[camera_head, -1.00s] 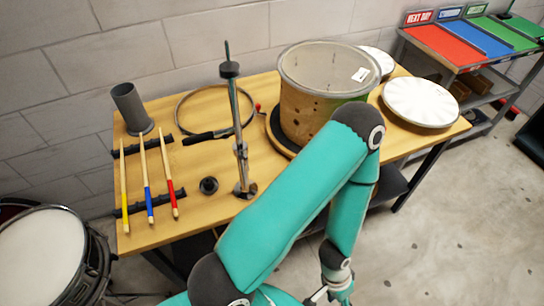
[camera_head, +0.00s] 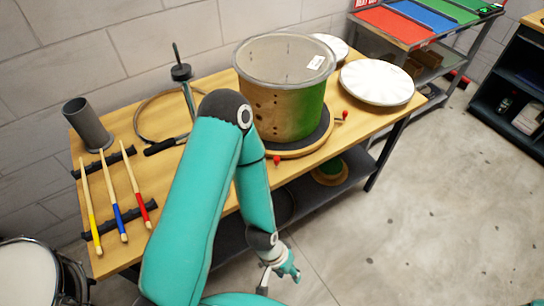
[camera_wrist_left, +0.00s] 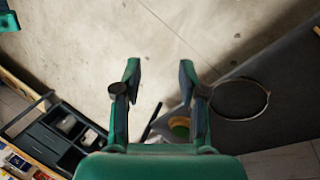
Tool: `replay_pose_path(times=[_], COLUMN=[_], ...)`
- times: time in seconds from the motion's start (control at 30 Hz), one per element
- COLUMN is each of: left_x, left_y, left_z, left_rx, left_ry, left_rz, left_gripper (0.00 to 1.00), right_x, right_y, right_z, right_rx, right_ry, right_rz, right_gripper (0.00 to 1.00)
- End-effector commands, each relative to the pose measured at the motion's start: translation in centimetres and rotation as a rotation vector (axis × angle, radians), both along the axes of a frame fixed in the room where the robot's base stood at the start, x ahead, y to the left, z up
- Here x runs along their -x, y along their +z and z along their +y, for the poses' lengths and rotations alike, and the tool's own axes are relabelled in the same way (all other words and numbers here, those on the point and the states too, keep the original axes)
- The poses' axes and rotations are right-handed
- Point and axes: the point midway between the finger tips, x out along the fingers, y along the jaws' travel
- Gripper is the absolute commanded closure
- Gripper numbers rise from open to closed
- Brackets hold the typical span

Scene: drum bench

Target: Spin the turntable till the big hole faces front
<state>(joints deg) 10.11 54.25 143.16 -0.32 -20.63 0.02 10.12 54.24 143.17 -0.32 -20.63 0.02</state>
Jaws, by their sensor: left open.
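The drum shell (camera_head: 285,95) stands upright on the round turntable (camera_head: 318,143) at the back middle of the bench. Its wall is wood-brown on the left and green on the right. Several small dark holes show on the brown side; I cannot make out a big hole. Red knobs show at the turntable's front (camera_head: 277,160) and right (camera_head: 341,116). My left gripper (camera_head: 284,272) hangs low in front of the bench, apart from the turntable. In the left wrist view its two fingers (camera_wrist_left: 160,70) are spread and empty over the floor. My right gripper is not in view.
Colored sticks (camera_head: 118,208) lie on black racks at the bench's left, near a grey cup (camera_head: 88,125). A metal stand (camera_head: 184,85) is partly behind my arm. A white drumhead (camera_head: 377,82) lies right of the shell. The floor in front right is open.

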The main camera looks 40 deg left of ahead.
Motion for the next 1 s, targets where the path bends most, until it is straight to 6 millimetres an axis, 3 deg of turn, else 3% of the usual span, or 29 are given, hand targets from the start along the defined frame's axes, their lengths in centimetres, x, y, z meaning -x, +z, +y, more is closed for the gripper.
replay_pose_path(times=[0.17,0.3,0.37,0.53,0.7,0.83,1.0], left_x=[-0.3,-2.3,-4.0,-10.4,-16.4,-18.9,-19.3], left_y=[-0.2,-1.2,-1.7,-2.4,-0.4,2.2,5.6], left_z=[0.1,0.4,-0.4,0.5,2.0,3.4,5.6], left_rx=[-0.003,-0.029,-0.049,-0.144,-0.276,-0.382,-0.522], left_ry=[0.000,0.002,0.003,0.017,0.053,0.104,0.206], left_rz=[-0.010,-0.085,-0.145,-0.405,-0.713,-0.926,-1.156], left_gripper=[0.53,0.53,0.53,0.53,0.53,0.53,0.53], right_x=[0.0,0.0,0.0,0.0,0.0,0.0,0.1], right_y=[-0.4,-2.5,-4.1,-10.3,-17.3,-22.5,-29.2], right_z=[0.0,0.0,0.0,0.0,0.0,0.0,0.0], right_rx=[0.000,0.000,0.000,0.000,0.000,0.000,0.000], right_ry=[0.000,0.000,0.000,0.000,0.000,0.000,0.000], right_rz=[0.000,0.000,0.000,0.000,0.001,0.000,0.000], right_gripper=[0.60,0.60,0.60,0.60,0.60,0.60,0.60])
